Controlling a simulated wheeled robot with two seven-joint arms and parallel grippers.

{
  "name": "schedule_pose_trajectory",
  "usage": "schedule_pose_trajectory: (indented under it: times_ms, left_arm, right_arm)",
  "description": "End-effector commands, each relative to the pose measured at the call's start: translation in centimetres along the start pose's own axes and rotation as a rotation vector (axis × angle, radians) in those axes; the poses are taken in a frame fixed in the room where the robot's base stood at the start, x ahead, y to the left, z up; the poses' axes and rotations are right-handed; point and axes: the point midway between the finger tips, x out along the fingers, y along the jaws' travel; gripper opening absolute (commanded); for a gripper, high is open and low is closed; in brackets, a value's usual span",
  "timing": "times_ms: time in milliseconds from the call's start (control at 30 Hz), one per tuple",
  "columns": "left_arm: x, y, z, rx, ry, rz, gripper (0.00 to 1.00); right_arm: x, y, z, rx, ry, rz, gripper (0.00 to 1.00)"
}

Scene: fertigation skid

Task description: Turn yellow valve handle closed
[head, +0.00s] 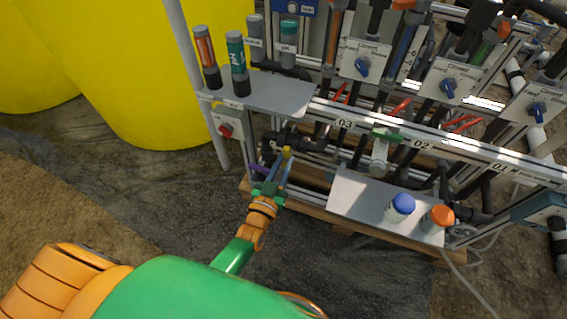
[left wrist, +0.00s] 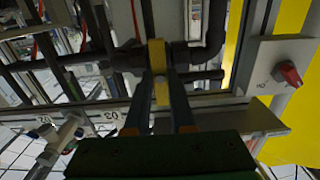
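The yellow valve handle (head: 287,152) is at the lower left of the skid, on dark piping below the rail marked 03. It also shows in the left wrist view (left wrist: 157,55), at the far end of my fingers. My left gripper (head: 279,166) reaches up to it from below. In the left wrist view the two fingertips (left wrist: 161,82) lie on either side of the handle, which fills the gap between them. The gripper looks shut on it. The fingers partly hide the handle and the valve body. My right gripper is not in view.
A grey shelf (head: 262,93) with several sample bottles overhangs on the left. A red-knobbed switch box (head: 225,129) hangs under it. A lower tray (head: 350,196) holds blue-capped (head: 401,206) and orange-capped (head: 438,218) bottles on the right. Yellow tanks (head: 130,70) stand behind left.

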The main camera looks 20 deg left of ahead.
Motion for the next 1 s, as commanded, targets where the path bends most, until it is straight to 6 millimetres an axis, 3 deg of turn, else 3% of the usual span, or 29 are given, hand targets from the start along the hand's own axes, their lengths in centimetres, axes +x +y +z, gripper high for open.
schedule_pose_trajectory:
  times_ms: [33,100,400,733,1000]
  left_arm:
    - [0.0,0.0,0.1,0.002,-0.002,0.001,0.33]
    - [0.0,0.0,0.1,0.002,-0.002,0.001,0.52]
    - [-0.2,0.0,0.0,0.0,-0.002,0.0,0.53]
    - [-6.3,0.0,0.0,0.0,-0.005,0.0,0.53]
    - [-7.2,0.0,0.1,0.001,-0.001,0.0,0.53]
  right_arm:
    - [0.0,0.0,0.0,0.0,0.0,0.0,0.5]
    - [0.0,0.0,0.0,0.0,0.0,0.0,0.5]
    - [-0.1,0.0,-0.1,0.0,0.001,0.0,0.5]
    - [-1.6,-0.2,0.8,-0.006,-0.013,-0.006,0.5]
    - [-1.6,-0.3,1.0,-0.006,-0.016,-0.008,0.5]
